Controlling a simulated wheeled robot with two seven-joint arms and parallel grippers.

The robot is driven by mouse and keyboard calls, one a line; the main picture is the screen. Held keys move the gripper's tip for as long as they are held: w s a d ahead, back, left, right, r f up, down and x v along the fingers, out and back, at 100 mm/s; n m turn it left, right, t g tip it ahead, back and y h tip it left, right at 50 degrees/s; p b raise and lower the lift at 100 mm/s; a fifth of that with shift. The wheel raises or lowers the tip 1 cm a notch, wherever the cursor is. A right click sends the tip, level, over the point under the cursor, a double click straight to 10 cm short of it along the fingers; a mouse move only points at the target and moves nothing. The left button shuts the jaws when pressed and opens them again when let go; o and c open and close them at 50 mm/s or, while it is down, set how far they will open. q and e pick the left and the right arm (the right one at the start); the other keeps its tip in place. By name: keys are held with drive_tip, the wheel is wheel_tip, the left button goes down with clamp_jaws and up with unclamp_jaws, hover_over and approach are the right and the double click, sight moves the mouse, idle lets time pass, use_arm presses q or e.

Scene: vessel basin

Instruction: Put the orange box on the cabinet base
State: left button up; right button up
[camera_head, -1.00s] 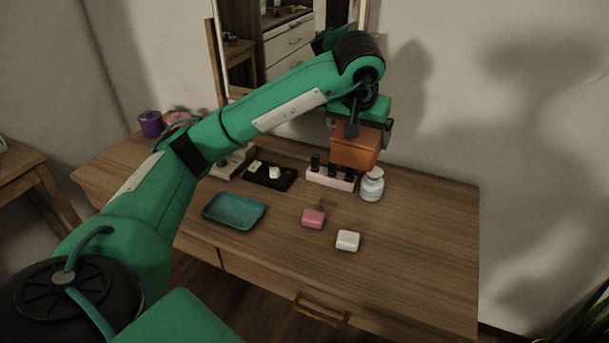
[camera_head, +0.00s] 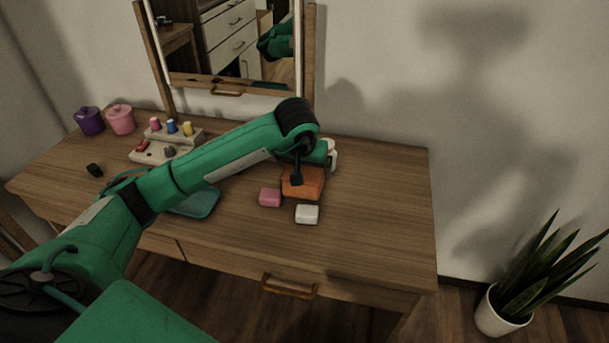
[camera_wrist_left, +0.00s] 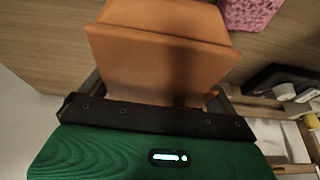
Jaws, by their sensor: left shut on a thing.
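The orange box (camera_head: 302,186) is gripped by my left gripper (camera_head: 305,170) over the wooden dresser top (camera_head: 370,215), which I take for the cabinet base. In the head view it appears just behind a pink block (camera_head: 270,197) and a white block (camera_head: 307,214). The left wrist view shows the box (camera_wrist_left: 160,55) filling the space between the fingers of my left gripper (camera_wrist_left: 155,95). I cannot tell whether the box touches the wood. My right gripper is not in view.
A white bottle (camera_head: 332,156) stands close behind the gripper. A teal tray (camera_head: 200,203) is partly behind my arm. A stand with spools (camera_head: 165,143), purple pot (camera_head: 89,120) and pink pot (camera_head: 121,119) are at left. A mirror frame (camera_head: 308,60) rises behind. The right side is clear.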

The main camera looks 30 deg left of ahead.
use_arm(q)
drive_tip(key=shift+f, duration=1.5)
drive_tip(key=shift+f, duration=0.15)
drive_tip(key=o, duration=0.7)
drive_tip(key=shift+c, duration=0.2)
